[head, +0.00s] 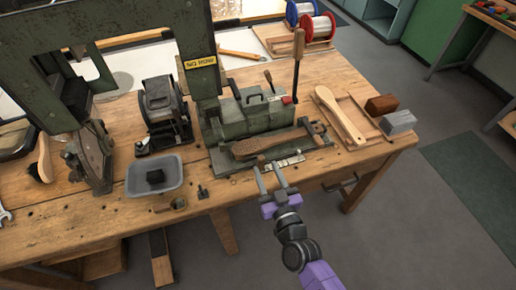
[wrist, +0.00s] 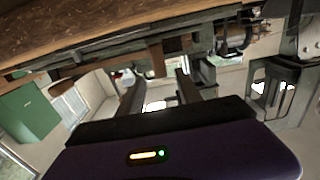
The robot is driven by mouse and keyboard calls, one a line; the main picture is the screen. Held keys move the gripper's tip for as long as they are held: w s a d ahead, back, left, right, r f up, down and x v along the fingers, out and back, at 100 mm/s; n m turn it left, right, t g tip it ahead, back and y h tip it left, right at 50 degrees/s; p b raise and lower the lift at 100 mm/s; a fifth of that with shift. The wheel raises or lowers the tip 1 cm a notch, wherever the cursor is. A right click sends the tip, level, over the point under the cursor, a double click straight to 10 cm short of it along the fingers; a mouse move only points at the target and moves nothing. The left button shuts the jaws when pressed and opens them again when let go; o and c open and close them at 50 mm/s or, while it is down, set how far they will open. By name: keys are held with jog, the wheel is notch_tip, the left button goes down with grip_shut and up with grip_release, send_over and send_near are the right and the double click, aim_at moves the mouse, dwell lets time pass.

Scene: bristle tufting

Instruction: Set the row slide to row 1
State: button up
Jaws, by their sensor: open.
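The green tufting machine (head: 240,122) stands on the bench, with a brush-shaped wooden piece (head: 265,145) lying on its front carriage. A pale metal strip (head: 284,163) runs along the carriage's front edge; it looks like part of the row slide, but its row marks are too small to read. My gripper (head: 268,169) is open and empty, its two fingers pointing at the front of the carriage near that strip. I cannot tell whether they touch it.
An upright wooden-handled lever (head: 298,60) rises at the machine's right. A paddle-shaped brush back (head: 340,115) and two blocks (head: 390,112) lie further right. A grey tray (head: 155,178) sits left. The floor (head: 440,220) at right is clear.

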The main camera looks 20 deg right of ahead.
aim_at(260, 156)
jog(key=w+b, duration=0.1)
jog(key=w, duration=0.7)
jog(key=shift+w, duration=0.1)
grip_shut()
dwell(1.4)
